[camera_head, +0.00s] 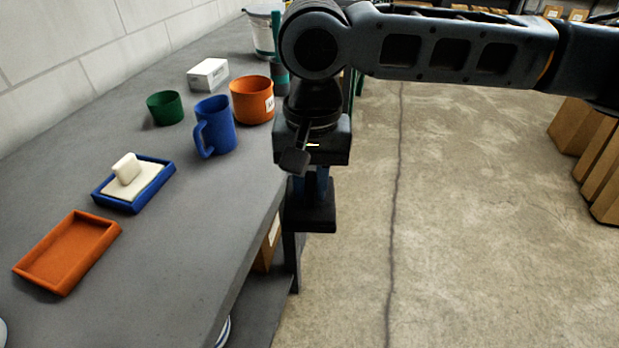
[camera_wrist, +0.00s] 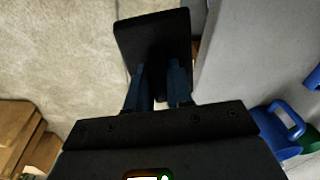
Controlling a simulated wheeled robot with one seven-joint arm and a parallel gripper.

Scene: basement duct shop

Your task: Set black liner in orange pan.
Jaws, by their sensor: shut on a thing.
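The orange pan (camera_head: 68,250) is a shallow, empty rectangular tray on the near left of the grey bench. My gripper (camera_head: 321,192) points down beyond the bench's right edge, to the right of the pan and farther back. It is shut on the black liner (camera_head: 311,218), a flat dark slab with a raised part between the fingers. In the wrist view, the blue fingers of my gripper (camera_wrist: 158,82) close on the black liner (camera_wrist: 153,32), which stands out past their tips. The fingers hide part of the liner. The pan is not clearly seen in the wrist view.
A blue tray (camera_head: 104,197) with a cream pad and block lies just behind the pan. A blue mug (camera_head: 215,127), orange pot (camera_head: 248,100), green cup (camera_head: 165,108) and white box (camera_head: 208,74) stand farther back. Cardboard boxes (camera_head: 588,150) stand on the floor at right.

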